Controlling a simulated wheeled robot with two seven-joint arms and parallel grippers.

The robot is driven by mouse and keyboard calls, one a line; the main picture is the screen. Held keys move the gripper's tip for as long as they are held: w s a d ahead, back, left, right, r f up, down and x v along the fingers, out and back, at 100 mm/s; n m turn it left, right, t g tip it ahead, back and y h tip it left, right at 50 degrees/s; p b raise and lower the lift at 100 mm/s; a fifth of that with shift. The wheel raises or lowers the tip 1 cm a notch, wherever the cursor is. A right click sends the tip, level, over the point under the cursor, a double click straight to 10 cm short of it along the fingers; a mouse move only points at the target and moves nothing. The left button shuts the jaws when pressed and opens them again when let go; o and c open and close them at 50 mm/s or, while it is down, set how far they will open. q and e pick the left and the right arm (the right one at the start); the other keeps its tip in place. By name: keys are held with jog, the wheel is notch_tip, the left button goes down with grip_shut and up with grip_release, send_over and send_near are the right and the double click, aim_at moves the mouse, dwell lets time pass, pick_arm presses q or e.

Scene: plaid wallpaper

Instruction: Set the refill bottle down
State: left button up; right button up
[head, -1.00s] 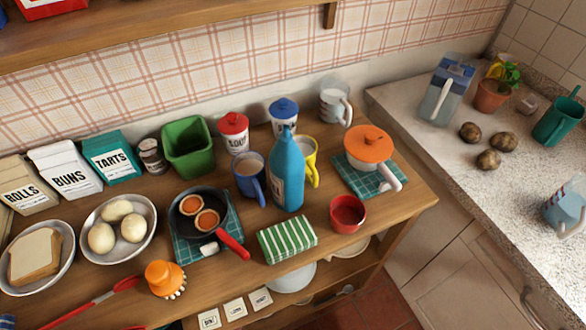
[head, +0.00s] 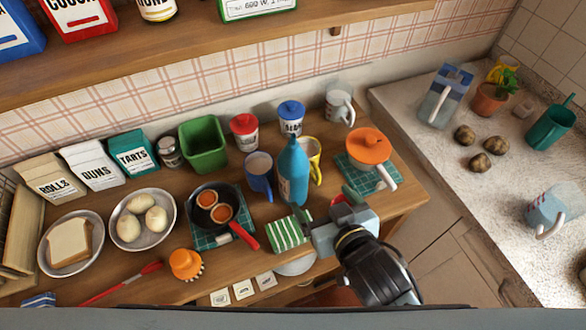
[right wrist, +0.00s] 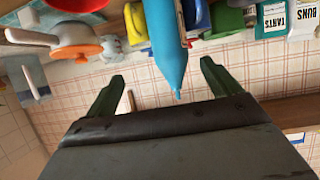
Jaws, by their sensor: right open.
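The blue refill bottle (head: 293,172) stands upright on the wooden table, between the blue mug (head: 259,176) and the yellow mug (head: 315,158). My right gripper (head: 327,204) is open and empty, in front of the bottle and slightly to its right in the head view. In the right wrist view the bottle (right wrist: 167,40) shows beyond the two spread green fingers (right wrist: 162,72), in line with the gap between them. No contact with it is visible. My left gripper is in neither view.
A green striped cloth (head: 287,234) lies near the right gripper. The gripper partly hides a red bowl (head: 337,199). A pan (head: 214,206) with food is left of the bottle, an orange-lidded pot (head: 368,147) right. A shelf (head: 230,45) overhangs the back.

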aim_at(298, 172)
jog(key=shift+t+y, duration=0.4)
jog(key=w+a, duration=0.1)
jog(key=w, duration=0.1)
jog(key=w+a, duration=0.1)
jog(key=w, duration=0.1)
jog(key=w+a, duration=0.2)
jog(key=shift+a+f, duration=0.1)
jog(key=shift+f, duration=0.1)
jog(key=shift+p+x, duration=0.35)
jog(key=shift+x, duration=2.9)
jog(key=shift+f, duration=0.1)
jog(key=shift+c, duration=0.4)
jog(key=c, duration=1.6)
